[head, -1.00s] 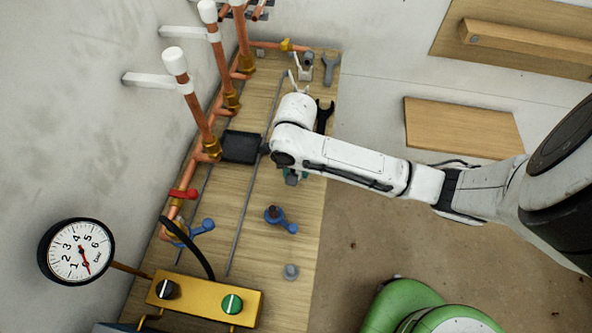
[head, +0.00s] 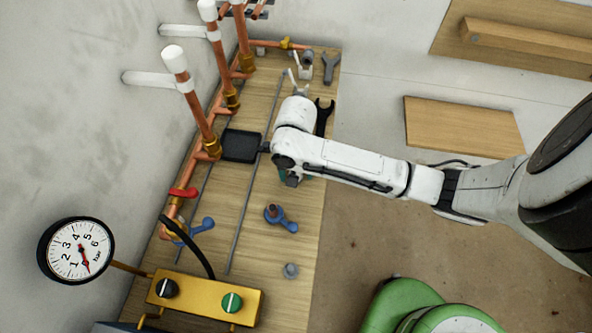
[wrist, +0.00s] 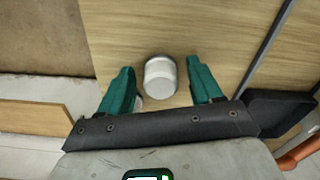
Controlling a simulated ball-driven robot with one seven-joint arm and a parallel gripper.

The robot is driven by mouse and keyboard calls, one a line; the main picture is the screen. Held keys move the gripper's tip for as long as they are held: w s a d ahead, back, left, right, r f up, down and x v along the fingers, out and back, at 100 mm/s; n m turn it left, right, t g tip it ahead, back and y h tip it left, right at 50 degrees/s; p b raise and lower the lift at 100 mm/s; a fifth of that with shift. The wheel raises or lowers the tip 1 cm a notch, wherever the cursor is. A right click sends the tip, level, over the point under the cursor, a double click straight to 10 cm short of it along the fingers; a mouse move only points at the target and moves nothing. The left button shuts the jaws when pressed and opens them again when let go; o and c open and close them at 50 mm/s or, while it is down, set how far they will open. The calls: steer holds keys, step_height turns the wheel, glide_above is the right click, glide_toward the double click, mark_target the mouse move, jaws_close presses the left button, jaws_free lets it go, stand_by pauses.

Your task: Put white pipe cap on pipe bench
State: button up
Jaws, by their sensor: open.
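A white pipe cap (wrist: 160,78), short and round with a greyish upper end, is on the wooden pipe bench (wrist: 125,35) in the wrist view. My gripper (wrist: 160,66) is open, with one teal finger on each side of the cap and a visible gap to each. In the head view my arm hides the cap, and only a little of my gripper (head: 284,177) shows over the bench (head: 262,235). Part of another white thing (wrist: 139,102) shows beside the left finger; I cannot tell what it is.
Copper pipes with white tops (head: 175,60) stand along the bench's wall side. A black tray (head: 240,146), a dark wrench (head: 324,116), a blue valve piece (head: 281,218) and a yellow control box (head: 205,300) are on the bench. A gauge (head: 76,250) stands at left.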

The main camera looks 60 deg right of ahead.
step_height(320, 180, up, 12)
steer(key=p, duration=0.1)
steer(key=shift+r, duration=0.15)
stand_by(0.9)
